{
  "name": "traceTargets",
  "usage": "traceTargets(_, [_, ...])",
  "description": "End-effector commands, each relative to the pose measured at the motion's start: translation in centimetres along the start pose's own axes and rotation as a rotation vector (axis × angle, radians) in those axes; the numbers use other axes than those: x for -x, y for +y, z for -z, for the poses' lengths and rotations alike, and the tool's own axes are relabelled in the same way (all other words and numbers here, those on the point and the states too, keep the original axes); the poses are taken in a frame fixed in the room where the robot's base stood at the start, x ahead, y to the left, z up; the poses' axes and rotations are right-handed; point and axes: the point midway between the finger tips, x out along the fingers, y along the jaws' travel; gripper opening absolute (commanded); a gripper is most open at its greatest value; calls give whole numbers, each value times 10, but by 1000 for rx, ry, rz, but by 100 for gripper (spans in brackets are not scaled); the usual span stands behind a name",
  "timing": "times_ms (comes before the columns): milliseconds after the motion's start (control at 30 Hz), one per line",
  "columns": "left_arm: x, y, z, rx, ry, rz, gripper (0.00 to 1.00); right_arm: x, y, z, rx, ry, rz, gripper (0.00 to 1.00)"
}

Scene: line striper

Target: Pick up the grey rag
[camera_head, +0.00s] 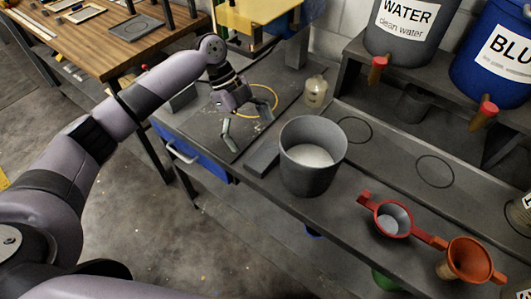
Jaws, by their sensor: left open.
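My left gripper (250,121) is open and hangs over the grey bench top, with its fingers spread and nothing visible between them. Part of a yellow ring outline (249,117) shows on the bench around its fingers. I cannot clearly make out a grey rag. A small dark grey shape (183,99) lies at the bench's left edge, left of the gripper; I cannot tell whether it is cloth. My right gripper is not in view.
A grey pot (311,178) with pale contents stands right of the gripper. A small bottle (315,91) stands behind it. Red (391,219) and orange (469,259) funnels lie front right. WATER (399,30) and blue (490,70) tanks stand at the back. A wooden table (110,50) is at left.

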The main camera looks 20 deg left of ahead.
Motion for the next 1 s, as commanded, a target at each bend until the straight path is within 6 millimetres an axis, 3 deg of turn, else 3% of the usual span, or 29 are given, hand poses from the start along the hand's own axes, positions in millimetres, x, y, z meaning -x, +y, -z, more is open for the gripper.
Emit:
traceTargets(200, [-14, 0, 0, 1, -1, -1, 100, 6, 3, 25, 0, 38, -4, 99])
traceTargets(400, [-41, 1, 3, 1, 1, -4, 100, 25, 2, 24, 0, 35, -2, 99])
traceTargets(567, [-60, 1, 1, 1, -1, -1, 100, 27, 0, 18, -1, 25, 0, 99])
traceTargets(833, [-64, 0, 0, 1, -1, 0, 99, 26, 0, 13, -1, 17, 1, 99])
traceTargets(1000, [-64, 1, 0, 1, -1, 0, 88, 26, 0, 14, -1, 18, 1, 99])
